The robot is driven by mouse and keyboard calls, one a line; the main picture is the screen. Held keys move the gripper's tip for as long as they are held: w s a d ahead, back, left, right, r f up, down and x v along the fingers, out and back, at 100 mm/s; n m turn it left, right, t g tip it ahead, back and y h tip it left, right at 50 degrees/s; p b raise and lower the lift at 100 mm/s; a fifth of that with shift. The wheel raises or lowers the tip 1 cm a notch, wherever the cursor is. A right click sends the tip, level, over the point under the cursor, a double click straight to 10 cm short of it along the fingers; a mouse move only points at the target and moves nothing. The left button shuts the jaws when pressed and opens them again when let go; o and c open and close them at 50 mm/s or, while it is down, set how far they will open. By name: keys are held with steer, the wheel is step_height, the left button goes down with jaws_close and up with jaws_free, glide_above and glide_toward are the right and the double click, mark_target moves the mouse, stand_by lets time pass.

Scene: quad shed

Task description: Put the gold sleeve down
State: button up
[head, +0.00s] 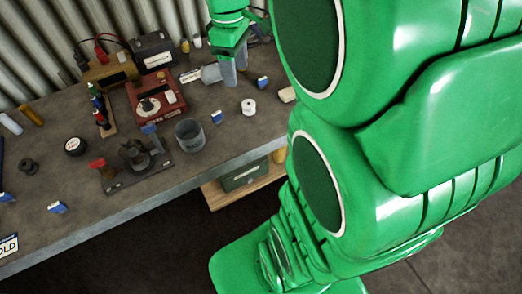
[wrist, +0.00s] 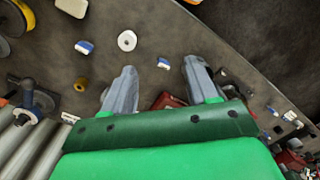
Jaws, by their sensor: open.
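The gold sleeve (wrist: 81,84) is a short gold cylinder on the grey bench top in the wrist view. It lies outside my gripper, left of the left finger and apart from it. I cannot make it out in the head view, where my gripper may hide it. My gripper (wrist: 160,88) has its two grey fingers spread wide, with nothing held between them. In the head view my gripper (head: 235,68) points down over the back right part of the bench.
The bench top (head: 245,132) holds a white ring (head: 248,106), a blue-and-white block (head: 262,82), a grey cup (head: 189,135), a red device (head: 157,103) and a dark clamp stand (head: 138,157). A corrugated wall (head: 55,45) stands behind. Some bare bench lies near the front edge.

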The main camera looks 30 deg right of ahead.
steer(key=s+a+f+m, duration=0.1)
steer(key=s+m, duration=0.3)
steer(key=s, duration=0.6)
steer(key=s+a+f+m, duration=0.1)
steer(key=s+a+m, duration=0.3)
steer(key=s, duration=0.7)
steer(key=shift+f+m+g, duration=0.35)
steer(key=shift+m+g, duration=0.05)
